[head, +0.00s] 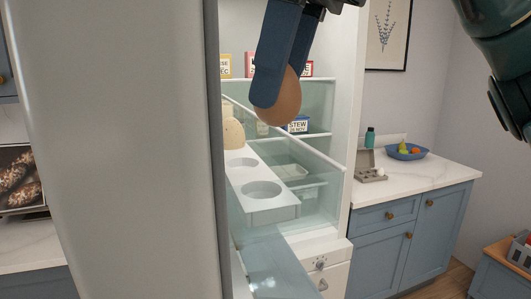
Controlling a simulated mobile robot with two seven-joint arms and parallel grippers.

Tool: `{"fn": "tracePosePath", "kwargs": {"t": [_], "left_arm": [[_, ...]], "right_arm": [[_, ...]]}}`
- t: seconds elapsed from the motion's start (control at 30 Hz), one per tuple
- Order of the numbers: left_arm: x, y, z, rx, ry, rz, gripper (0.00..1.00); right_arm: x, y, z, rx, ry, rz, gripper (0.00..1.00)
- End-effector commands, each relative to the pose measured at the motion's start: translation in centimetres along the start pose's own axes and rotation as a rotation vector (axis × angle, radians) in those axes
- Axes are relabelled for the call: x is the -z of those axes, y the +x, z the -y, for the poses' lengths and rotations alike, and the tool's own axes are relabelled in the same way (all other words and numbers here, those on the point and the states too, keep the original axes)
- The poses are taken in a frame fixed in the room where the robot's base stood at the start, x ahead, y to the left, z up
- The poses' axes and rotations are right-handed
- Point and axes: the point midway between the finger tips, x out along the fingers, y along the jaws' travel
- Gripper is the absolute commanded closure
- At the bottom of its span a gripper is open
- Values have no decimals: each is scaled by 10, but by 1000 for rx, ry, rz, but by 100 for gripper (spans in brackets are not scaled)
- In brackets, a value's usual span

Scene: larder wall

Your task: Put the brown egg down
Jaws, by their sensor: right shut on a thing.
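The brown egg (284,103) is held in my right gripper (277,92), whose blue fingers come down from the top of the head view. The egg hangs in the air in front of the open fridge, above the white egg rack (283,214) on the inside of the fridge door. The rack has round hollows, and the two nearer ones look empty. A paler, beige egg-like thing (233,134) stands at the rack's far end. Part of the egg is hidden behind the near finger. My left gripper is not in view.
The fridge door (120,150) stands open and fills the left. Fridge shelves hold labelled boxes, one marked STEW (298,125). A clear door guard (310,150) edges the rack. On the right counter (430,178) are a grey carton (371,175) and a blue fruit bowl (407,155).

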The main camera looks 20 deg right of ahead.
Motion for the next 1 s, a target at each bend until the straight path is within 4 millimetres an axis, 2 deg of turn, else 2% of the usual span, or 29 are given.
{"fn": "tracePosePath", "kwargs": {"t": [0.07, 0.13, 0.37, 0.57, 0.63, 1.0], "left_arm": [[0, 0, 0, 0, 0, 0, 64], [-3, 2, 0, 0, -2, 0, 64], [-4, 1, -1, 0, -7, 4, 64], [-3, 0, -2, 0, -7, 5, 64], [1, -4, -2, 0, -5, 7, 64], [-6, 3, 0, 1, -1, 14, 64]], "right_arm": [[-10, 5, -10, -2, -3, -1, 86], [-3, 18, -6, -2, 0, -2, 86], [2, 35, -6, 0, 2, 0, 86], [10, 63, -6, 1, 0, -1, 86], [9, 66, -8, 1, -1, -1, 86], [10, 73, -9, 0, 0, 1, 86]]}}
